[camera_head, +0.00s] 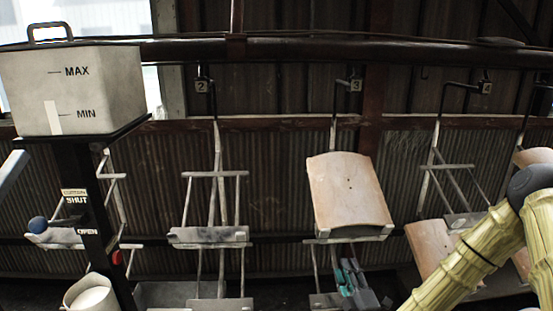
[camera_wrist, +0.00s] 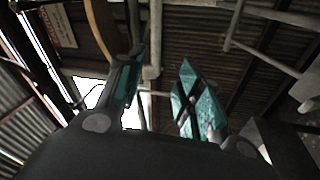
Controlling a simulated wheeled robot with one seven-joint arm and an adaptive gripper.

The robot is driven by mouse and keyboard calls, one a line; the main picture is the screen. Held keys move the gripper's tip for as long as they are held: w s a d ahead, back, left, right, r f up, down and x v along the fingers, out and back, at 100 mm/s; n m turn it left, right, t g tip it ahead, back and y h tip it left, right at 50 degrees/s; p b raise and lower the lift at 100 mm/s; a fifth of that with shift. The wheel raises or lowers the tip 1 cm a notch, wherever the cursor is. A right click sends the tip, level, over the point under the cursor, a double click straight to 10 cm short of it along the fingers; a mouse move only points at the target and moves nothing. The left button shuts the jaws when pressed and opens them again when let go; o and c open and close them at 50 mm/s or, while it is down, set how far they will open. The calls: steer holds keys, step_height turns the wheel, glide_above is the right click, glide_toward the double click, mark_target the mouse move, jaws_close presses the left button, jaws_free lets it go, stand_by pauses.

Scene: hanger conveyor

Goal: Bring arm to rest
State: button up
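My arm (camera_head: 470,262), in a yellowish ribbed sleeve, comes in from the lower right of the head view. My gripper (camera_head: 352,272), with teal finger pads, shows low in front of the hanger marked 3, below its wooden panel. In the wrist view my gripper (camera_wrist: 162,75) has its two teal-lined fingers spread apart, with nothing held between them. The wrist view looks up at the corrugated wall and roof. Part of the arm between sleeve and gripper is out of the head view.
Hanger 3 carries a curved wooden panel (camera_head: 348,190). Hanger 2's upper shelf (camera_head: 208,236) looks empty. More wooden panels (camera_head: 432,247) are at the right, partly behind my arm. A MAX/MIN bin (camera_head: 75,92) stands left on a dark post. An overhead rail (camera_head: 290,48) crosses above.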

steer(key=s+a+f+m+g, duration=0.3)
steer(key=s+f+g, duration=0.2)
steer(key=s+f, duration=0.45)
steer(key=s+a+f+m+g, duration=0.35)
steer(key=s+f+g, duration=0.2)
steer(key=f, duration=0.65)
steer(key=s+d+f+m+g+h, duration=0.1)
steer(key=s+d+f+m+g, duration=0.1)
steer(key=s, duration=0.7)
steer(key=s+d+f+m+g+h, duration=0.1)
steer(key=s+d+f+m+g, duration=0.1)
steer(key=s, duration=0.7)
steer(key=s+d+f+m+g, duration=0.2)
steer(key=s+f+m+g, duration=0.2)
steer(key=s, duration=0.5)
steer(key=m+g, duration=0.1)
steer(key=m, duration=0.1)
steer(key=shift+s+d+m+g+h, duration=0.15)
steer(key=shift+s+m+g+h, duration=0.2)
steer(key=shift+s+h, duration=0.05)
